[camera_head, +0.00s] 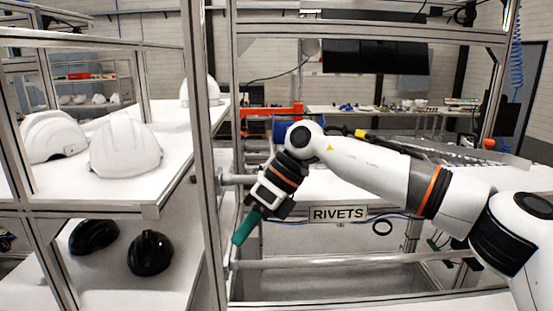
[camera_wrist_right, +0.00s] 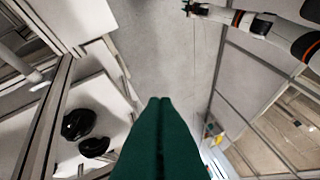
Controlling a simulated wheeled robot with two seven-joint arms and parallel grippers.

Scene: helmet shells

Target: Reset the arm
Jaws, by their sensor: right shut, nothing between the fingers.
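My right arm reaches in from the right in the head view. My right gripper (camera_head: 240,236) has green fingers that point down and to the left, in front of the metal frame. In the right wrist view the green fingers (camera_wrist_right: 160,100) lie together, shut with nothing between them. My left gripper does not show in the head view. Another white and black arm with an orange band shows at the top right of the right wrist view (camera_wrist_right: 255,22), clear of the right fingers.
White helmet shells (camera_head: 125,148) stand on the upper left shelf (camera_head: 150,195). Black shells (camera_head: 150,253) sit on the lower shelf and show in the wrist view (camera_wrist_right: 78,124). A metal upright (camera_head: 205,150) stands just left of my right gripper. A "RIVETS" sign (camera_head: 338,214) hangs behind the arm.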

